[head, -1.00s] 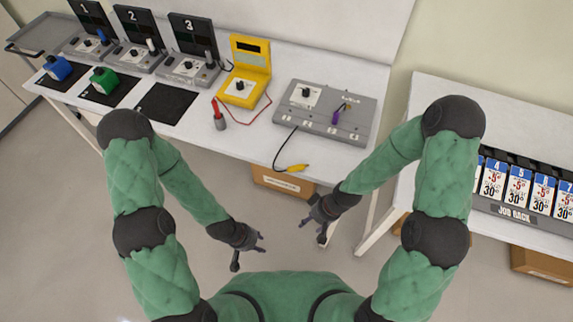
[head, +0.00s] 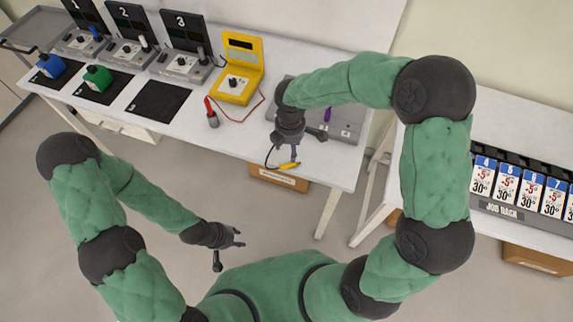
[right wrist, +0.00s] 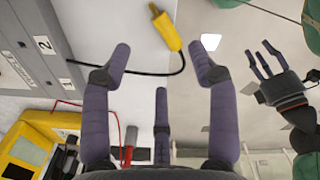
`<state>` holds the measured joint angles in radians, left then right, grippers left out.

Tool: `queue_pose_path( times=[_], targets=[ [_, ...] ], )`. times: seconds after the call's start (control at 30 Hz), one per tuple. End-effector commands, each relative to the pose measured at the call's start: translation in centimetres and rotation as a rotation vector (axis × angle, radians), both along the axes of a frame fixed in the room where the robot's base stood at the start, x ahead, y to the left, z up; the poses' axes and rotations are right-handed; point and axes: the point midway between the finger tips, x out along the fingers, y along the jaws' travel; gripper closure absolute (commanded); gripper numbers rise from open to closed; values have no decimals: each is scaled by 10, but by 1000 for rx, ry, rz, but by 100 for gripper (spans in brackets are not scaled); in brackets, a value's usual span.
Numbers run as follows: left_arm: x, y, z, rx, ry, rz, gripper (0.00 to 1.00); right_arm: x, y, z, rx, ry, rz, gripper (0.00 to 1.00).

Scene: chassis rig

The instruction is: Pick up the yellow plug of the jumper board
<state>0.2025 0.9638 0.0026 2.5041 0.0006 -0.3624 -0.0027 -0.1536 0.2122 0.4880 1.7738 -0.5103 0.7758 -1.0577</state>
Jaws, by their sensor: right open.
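The yellow plug (head: 289,165) lies near the front edge of the white table, on the end of a black cable. It also shows in the right wrist view (right wrist: 167,30), beyond and between the fingertips. The grey jumper board (head: 345,123) sits behind it, partly hidden by my right arm. My right gripper (head: 290,150) is open above the table by the plug and holds nothing; its spread fingers show in the right wrist view (right wrist: 163,62). My left gripper (head: 238,237) is away from the table, over the floor; its fingers look spread with nothing between them.
A yellow meter (head: 239,68) with a red lead and a red-tipped probe (head: 212,115) stands left of the board. Numbered stations with blue and green blocks are further left. A second table with a card rack (head: 520,190) stands at the right.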

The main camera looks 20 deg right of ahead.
Motion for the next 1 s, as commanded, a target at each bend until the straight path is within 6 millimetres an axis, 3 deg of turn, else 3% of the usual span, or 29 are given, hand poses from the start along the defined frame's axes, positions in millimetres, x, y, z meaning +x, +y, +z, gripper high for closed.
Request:
queue_pose_path(
  times=[0.1,0.37,0.7,0.97,1.0],
  targets=[
    [1,0,-7,0,-1,0,60,-1,0,-22,0,4,0,40],
    [0,0,-11,0,-1,0,60,-1,2,-39,1,2,-1,40],
    [1,0,-26,0,-1,0,60,-4,7,-82,1,2,-2,40],
    [1,0,-26,0,-1,0,60,-3,7,-83,1,0,-2,40],
    [1,0,-26,0,-1,0,60,-3,7,-83,1,0,-2,52]
  ],
)
